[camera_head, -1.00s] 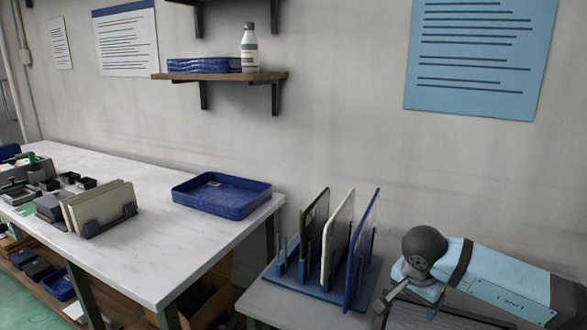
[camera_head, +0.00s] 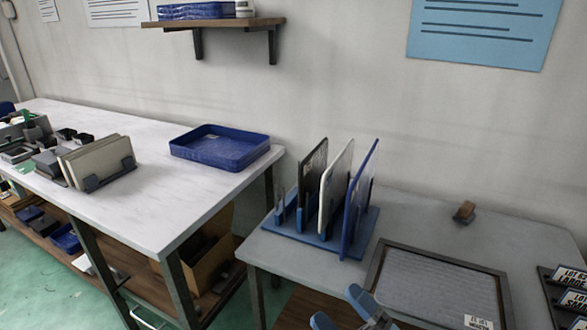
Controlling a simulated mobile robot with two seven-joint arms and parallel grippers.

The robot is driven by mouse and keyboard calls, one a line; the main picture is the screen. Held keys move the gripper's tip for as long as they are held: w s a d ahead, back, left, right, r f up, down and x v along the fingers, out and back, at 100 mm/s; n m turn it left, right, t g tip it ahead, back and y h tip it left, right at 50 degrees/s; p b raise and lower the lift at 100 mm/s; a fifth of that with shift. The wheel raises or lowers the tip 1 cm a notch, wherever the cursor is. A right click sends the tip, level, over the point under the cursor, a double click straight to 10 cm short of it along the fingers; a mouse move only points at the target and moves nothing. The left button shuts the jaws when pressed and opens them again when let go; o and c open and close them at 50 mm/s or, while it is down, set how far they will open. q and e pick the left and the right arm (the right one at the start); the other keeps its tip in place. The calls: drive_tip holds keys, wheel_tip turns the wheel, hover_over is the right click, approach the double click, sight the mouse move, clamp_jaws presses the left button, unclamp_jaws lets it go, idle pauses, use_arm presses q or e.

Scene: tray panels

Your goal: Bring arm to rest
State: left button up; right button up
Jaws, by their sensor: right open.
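My right gripper (camera_head: 343,311) shows only in part at the bottom edge, low in front of the grey table (camera_head: 408,212). Its two blue fingertips are apart with nothing between them. The rest of my right arm is out of the frame. Upright panels stand in a blue rack (camera_head: 300,235) on the grey table: a dark one (camera_head: 311,178), a white one (camera_head: 334,187) and a blue one (camera_head: 357,203). My right gripper is nearer than the rack and apart from it. My left gripper is not in view.
A dark-framed tray (camera_head: 498,270) with a white label lies right of the rack. A small brown block (camera_head: 465,211) sits behind it. Labelled dark holders (camera_head: 568,290) are at the right edge. A blue tray (camera_head: 257,163) sits on the white bench (camera_head: 185,205) at left.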

drive_tip(key=s+d+f+m+g+h, duration=0.2)
drive_tip(key=s+d+f+m+h, duration=0.25)
drive_tip(key=f+m, duration=0.4)
drive_tip(key=s+d+f+m+g+h, duration=0.1)
drive_tip(key=s+d+f+m+h, duration=0.35)
drive_tip(key=m, duration=0.65)
use_arm(q)
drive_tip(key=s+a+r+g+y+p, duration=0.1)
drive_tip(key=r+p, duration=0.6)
drive_tip(key=p, duration=0.9)
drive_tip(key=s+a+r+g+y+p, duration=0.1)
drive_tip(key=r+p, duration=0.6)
drive_tip(key=p, duration=0.9)
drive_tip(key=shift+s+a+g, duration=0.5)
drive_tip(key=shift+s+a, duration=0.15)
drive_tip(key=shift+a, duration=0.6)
use_arm(e)
drive_tip(key=s+d+r+g+h, duration=0.1)
drive_tip(key=d+r+g+h, duration=0.1)
drive_tip(key=r, duration=1.1)
drive_tip(key=shift+d+r+n+g+h, duration=0.2)
drive_tip(key=shift+d+n+g+h, duration=0.15)
drive_tip(key=shift+d+h, duration=0.5)
